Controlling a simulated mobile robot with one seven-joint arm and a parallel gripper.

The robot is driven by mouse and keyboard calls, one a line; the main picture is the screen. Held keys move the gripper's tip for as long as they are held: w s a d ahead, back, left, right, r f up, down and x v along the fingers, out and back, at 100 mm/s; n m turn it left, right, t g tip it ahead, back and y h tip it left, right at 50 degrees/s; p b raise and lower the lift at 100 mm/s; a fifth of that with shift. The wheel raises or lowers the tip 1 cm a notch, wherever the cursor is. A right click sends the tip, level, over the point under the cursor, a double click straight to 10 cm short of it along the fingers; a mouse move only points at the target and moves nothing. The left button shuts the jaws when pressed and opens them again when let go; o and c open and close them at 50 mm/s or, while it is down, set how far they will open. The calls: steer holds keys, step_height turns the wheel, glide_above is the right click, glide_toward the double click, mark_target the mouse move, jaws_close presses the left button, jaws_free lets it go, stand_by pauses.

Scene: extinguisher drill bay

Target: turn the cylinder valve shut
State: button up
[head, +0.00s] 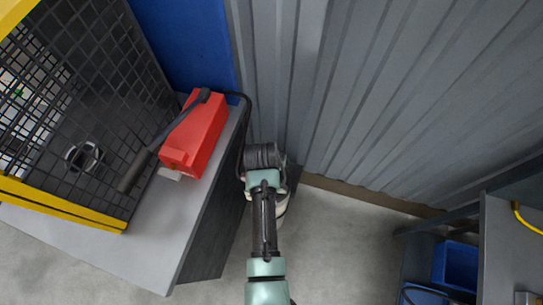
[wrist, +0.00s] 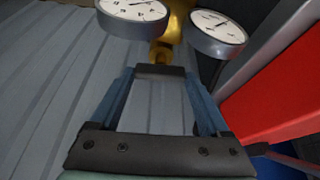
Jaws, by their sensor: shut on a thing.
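In the wrist view my gripper (wrist: 160,72) is shut, its two blue-grey fingers on either side of a dark block at the cylinder valve (wrist: 160,52). The brass valve body (wrist: 178,22) rises behind the fingertips, with a round white-faced gauge (wrist: 133,8) at upper left and another (wrist: 218,28) at upper right. The contact on the dark block is partly hidden by the fingers. In the head view my arm covers the valve and my fingertips. Only a pale strip, perhaps of the cylinder (head: 283,203), shows beside the arm.
A red box (head: 197,135) with a black hose and a lever bar stands on a grey bench (head: 150,240) at left, next to a yellow-framed mesh cage (head: 75,115). A corrugated grey wall (head: 390,90) is behind. A blue bin (head: 456,265) sits at lower right. Floor between is clear.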

steer(key=shift+w+r+m+h, duration=0.1)
steer(key=shift+m+h, duration=0.2)
steer(key=shift+m, duration=0.3)
steer(key=o, duration=1.2)
steer(key=b+v, duration=0.1)
steer(key=v, duration=1.2)
steer(key=shift+w+a, duration=0.1)
steer(key=shift+w, duration=0.05)
